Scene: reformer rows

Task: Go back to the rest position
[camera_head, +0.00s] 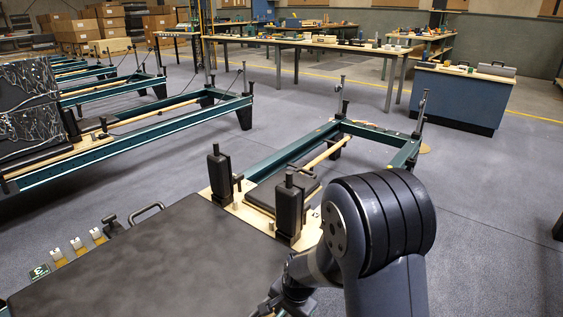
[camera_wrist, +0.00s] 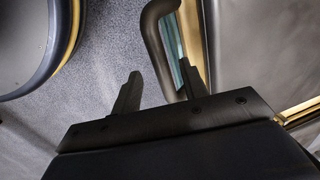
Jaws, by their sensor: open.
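In the head view, my dark arm fills the lower right, and the gripper's fingers are hidden or below the frame. The nearest reformer, with a black padded carriage (camera_head: 150,262) and two black shoulder blocks (camera_head: 290,207), lies beside and in front of the arm.
The reformer's green frame (camera_head: 290,150) runs away from me with upright posts at its far end. More reformers (camera_head: 150,130) stand in a row at left. A long table (camera_head: 310,44) and a blue cabinet (camera_head: 460,98) stand at the back.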

